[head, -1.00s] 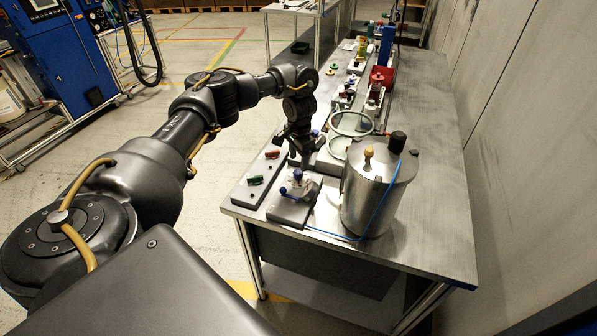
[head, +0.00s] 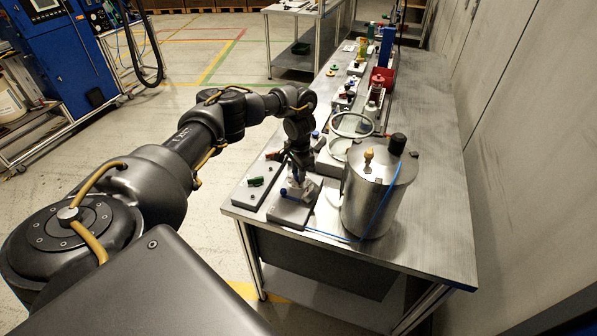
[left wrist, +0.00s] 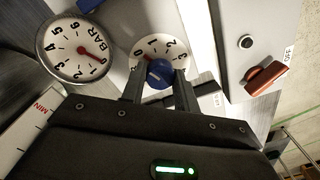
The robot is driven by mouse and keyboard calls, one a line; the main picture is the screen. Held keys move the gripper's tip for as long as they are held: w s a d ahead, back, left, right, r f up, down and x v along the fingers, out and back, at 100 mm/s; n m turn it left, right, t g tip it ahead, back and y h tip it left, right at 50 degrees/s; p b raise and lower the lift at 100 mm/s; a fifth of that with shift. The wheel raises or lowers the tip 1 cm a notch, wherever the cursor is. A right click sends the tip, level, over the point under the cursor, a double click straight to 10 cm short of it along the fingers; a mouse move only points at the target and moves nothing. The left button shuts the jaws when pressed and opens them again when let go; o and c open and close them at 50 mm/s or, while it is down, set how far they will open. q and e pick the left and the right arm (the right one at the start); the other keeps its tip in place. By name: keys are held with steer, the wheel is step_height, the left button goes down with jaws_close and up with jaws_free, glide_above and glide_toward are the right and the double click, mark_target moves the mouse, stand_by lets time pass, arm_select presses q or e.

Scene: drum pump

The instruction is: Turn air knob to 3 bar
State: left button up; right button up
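The blue air knob (left wrist: 159,73) sits at the centre of a white dial (left wrist: 145,46) marked 0 to 3 in the left wrist view. A short red mark shows near the knob's upper left. A round BAR gauge (left wrist: 76,48) beside it has its red needle near 0. My left gripper (head: 297,185) is low over the regulator plate (head: 289,213) in the head view. In the left wrist view its two fingers (left wrist: 157,88) stand on either side of the knob, with gaps visible, so it looks open. My right gripper is out of view.
A steel drum (head: 372,203) with a blue hose stands close right of the regulator. The bench's right side is clear.

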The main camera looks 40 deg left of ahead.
arm_select(q)
steer(key=shift+c, duration=0.9)
steer(key=shift+m, duration=0.3)
steer(key=m, duration=0.3)
steer(key=shift+m, duration=0.4)
steer(key=m, duration=0.5)
steer(key=shift+b, duration=0.4)
steer(key=m+b, duration=0.1)
steer(key=m, duration=0.3)
steer(key=m+b, duration=0.1)
steer(key=m, duration=0.2)
steer(key=shift+a+m+h, duration=0.1)
steer(key=shift+m+h, duration=0.2)
steer(key=shift+m, duration=0.1)
steer(key=m+b, duration=0.1)
steer(key=m, duration=0.4)
steer(key=shift+m, duration=0.4)
